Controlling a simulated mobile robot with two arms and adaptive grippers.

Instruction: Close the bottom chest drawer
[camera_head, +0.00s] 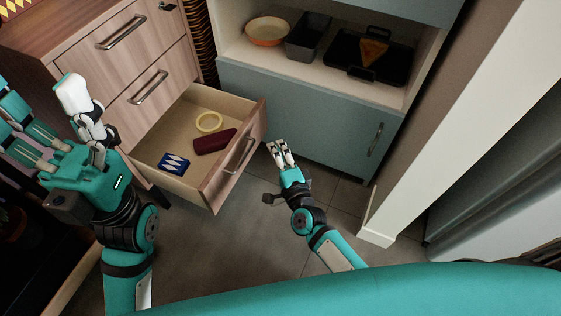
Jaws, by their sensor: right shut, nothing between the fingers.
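The bottom chest drawer (222,183) is pulled well out of the wooden chest (115,62), at the centre left. Its front panel with a bar handle (239,155) faces right. My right gripper (279,149) is shut and empty, just right of the drawer front near the handle. A small gap shows between them in the picture, but I cannot tell the depth. My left gripper (42,142) is at the far left, in front of the chest's lower left side. I cannot tell whether it is open or shut.
A yellow ring (209,122), a dark red item (213,141) and a blue and white packet (174,164) lie in the drawer. The chest's upper drawers look shut. A blue-grey cabinet (310,116) stands behind my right gripper. Tiled floor (215,247) is clear before the drawer.

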